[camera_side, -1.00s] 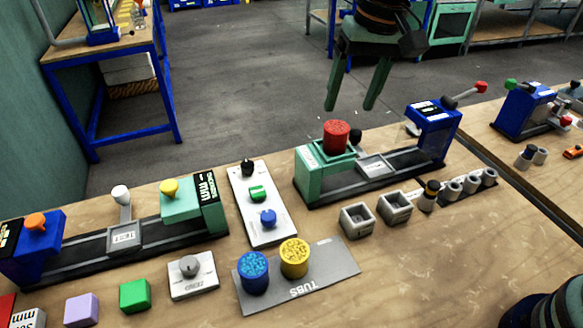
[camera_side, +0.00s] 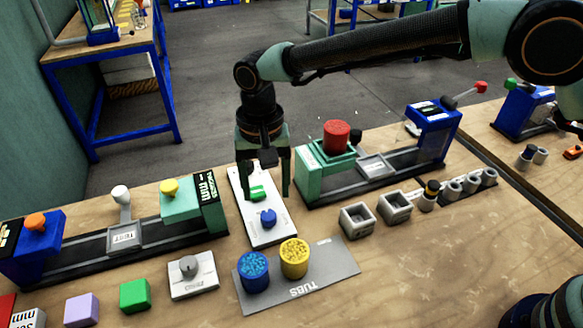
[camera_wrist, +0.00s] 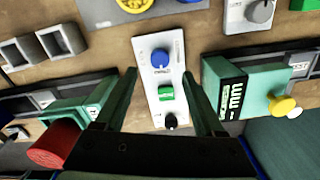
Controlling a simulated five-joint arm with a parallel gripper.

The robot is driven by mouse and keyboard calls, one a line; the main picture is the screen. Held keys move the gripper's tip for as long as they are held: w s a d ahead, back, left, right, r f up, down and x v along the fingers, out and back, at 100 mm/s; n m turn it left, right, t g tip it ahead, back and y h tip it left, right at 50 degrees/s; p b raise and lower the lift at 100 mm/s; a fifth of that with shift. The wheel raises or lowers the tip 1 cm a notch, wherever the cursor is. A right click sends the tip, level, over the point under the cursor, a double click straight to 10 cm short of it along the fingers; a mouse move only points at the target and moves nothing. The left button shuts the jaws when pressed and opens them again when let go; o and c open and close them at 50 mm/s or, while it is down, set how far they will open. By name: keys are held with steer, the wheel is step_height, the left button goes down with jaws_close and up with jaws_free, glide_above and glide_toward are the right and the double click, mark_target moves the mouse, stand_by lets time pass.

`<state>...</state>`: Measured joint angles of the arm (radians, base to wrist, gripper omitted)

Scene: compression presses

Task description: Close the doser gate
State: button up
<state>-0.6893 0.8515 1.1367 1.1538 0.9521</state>
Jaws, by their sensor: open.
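My gripper (camera_side: 264,194) is open and empty above a white control panel (camera_side: 276,236), fingers pointing down. In the wrist view the fingers (camera_wrist: 160,74) lie on either side of the panel (camera_wrist: 144,46), with nothing between them but the panel below. The panel bears a blue knob (camera_wrist: 160,57), a green block-like control (camera_wrist: 166,92) and a black knob (camera_wrist: 170,121). In the side view my gripper hides the black knob. To the right, a red tub (camera_side: 337,135) sits on a teal unit (camera_side: 312,170) that may be the doser; I cannot make out its gate.
Blue (camera_side: 253,275) and yellow (camera_side: 295,262) tubs stand on a grey mat in front. A second teal press head (camera_side: 180,204) is close on the left. Small grey open boxes (camera_side: 357,220) stand right of the panel.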

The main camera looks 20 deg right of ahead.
mark_target(269, 215)
step_height(269, 215, down, 7)
steer(key=shift+f, duration=0.1)
stand_by(0.3)
jaws_close()
